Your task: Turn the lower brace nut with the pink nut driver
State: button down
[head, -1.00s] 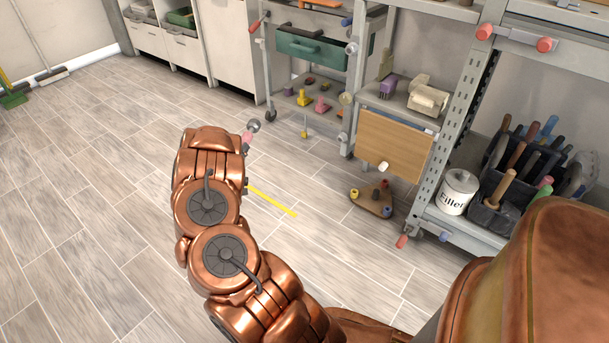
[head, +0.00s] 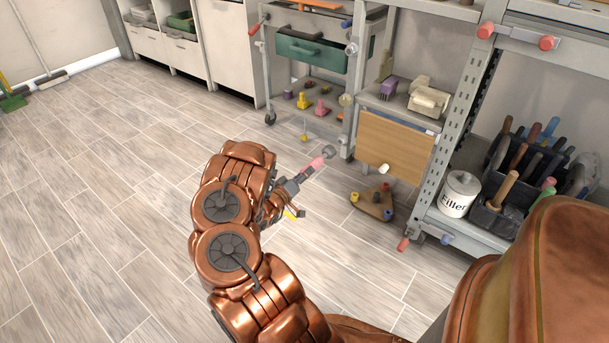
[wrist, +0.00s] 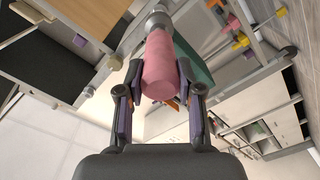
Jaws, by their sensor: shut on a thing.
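My gripper (head: 298,180) is shut on the pink nut driver (head: 318,163), out over the floor in front of the rolling rack. In the wrist view the pink handle (wrist: 161,72) sits between both fingers, with its grey socket end (wrist: 158,20) pointing away from my gripper. In the head view the grey socket (head: 329,151) is up and to the right, apart from the rack. Round knobs sit on the rack's front post: a grey upper one (head: 351,48) and a beige lower one (head: 345,99). I cannot tell for sure which is the lower brace nut.
The rolling rack has a green drawer (head: 312,53) and a low shelf with several coloured pieces. A wooden panel (head: 394,146) stands right of it. A small brown board with knobs (head: 371,204) lies on the floor. A filler can (head: 460,193) stands at right.

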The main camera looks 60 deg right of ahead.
aim_at(318, 161)
jog(key=shift+a+r, duration=0.1)
jog(key=shift+w+a+r+p, duration=0.1)
jog(key=shift+a+p, duration=0.05)
jog(key=shift+p, duration=0.35)
jog(key=shift+s+d, duration=0.15)
jog(key=shift+d, duration=0.35)
jog(key=shift+s+d, duration=0.15)
jog(key=shift+d, duration=0.35)
jog(key=shift+s+d+p, duration=0.1)
jog(key=shift+d+p, duration=0.35)
jog(key=shift+d, duration=0.2)
jog(key=shift+s+d, duration=0.2)
jog(key=shift+d, duration=0.95)
jog(key=shift+s+d+p, duration=0.2)
jog(key=shift+d+p, duration=0.1)
jog(key=shift+d, duration=0.45)
jog(key=shift+s+d+p, duration=0.15)
jog(key=shift+d+p, duration=0.15)
jog(key=shift+d, duration=0.45)
jog(key=c, duration=1.3)
grip_release()
jog(key=shift+f, duration=0.2)
grip_shut()
